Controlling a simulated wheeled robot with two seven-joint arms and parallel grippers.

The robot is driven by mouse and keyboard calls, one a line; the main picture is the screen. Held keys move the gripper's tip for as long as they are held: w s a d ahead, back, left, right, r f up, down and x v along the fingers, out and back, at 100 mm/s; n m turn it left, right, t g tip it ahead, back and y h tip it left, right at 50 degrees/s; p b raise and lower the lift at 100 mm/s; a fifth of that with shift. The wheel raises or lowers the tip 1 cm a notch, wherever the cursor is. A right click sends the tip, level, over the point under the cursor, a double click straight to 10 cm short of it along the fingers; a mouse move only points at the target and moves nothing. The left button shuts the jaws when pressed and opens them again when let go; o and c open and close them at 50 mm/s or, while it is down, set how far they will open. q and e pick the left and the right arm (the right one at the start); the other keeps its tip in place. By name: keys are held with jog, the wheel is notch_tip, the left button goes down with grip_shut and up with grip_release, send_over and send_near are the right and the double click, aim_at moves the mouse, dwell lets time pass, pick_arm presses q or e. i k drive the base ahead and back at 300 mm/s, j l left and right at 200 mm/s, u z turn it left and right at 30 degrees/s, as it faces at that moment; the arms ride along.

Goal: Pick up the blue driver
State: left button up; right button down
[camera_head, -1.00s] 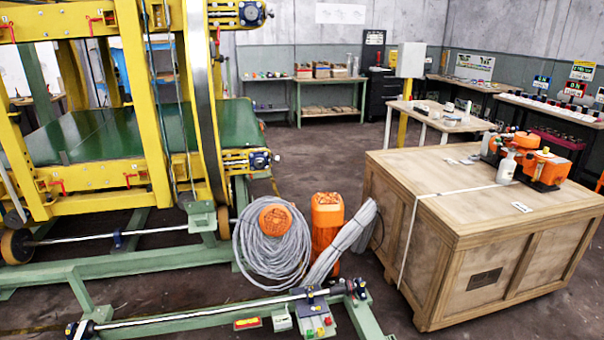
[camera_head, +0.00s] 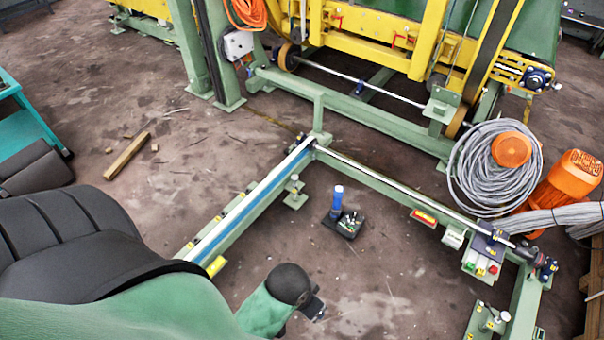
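A blue upright cylinder (camera_head: 337,203), which looks like the blue driver, stands at the left side of a small black base (camera_head: 345,226) on the floor, inside the corner of the green frame. Small metal bits show on the base beside it. My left arm, green and black, comes in from the lower left. What looks like part of my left gripper (camera_head: 315,307) shows below the base, apart from the driver. Its fingers are too hidden to tell open from shut. My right gripper is not in view.
A green rail (camera_head: 250,203) runs along the left of the driver and another rail (camera_head: 392,190) runs behind it. Bare floor surrounds the base inside the frame.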

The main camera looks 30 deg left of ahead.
aim_at(336, 206)
jog(key=u, duration=0.65)
jog(key=i+l+z, duration=0.6)
jog(key=z, duration=0.25)
jog(key=i+l+z, duration=0.15)
jog(key=i+z, duration=0.25)
jog(key=k, duration=0.05)
